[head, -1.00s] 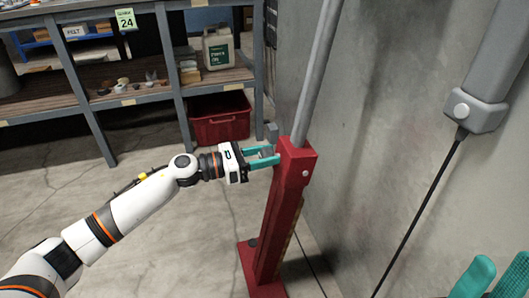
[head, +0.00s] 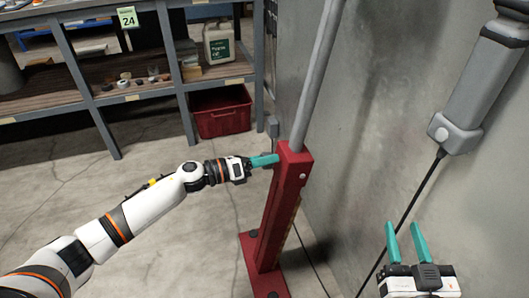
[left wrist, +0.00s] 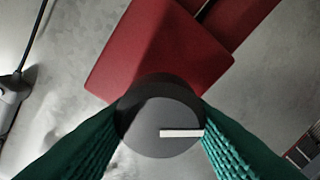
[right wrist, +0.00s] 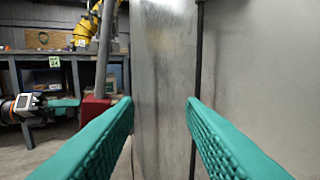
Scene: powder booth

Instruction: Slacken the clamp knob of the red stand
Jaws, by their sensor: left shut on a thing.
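The red stand (head: 278,215) rises from a red foot on the floor, with a grey pole (head: 318,75) coming out of its top. Its round dark grey clamp knob (left wrist: 158,118), with a white line pointing right, shows in the left wrist view in front of the red housing. My left gripper (head: 266,160) is shut on the knob, one teal finger on each side. In the head view the fingers hide the knob. My right gripper (head: 405,234) is open and empty at the lower right, apart from the stand. The stand (right wrist: 95,110) also shows in the right wrist view.
A concrete wall (head: 385,110) stands close behind and right of the stand, with a grey device (head: 475,100) and hanging black cable. A shelf (head: 130,98) with jars and a white jug (head: 219,42) is at the back left. A red bin (head: 220,112) sits below it.

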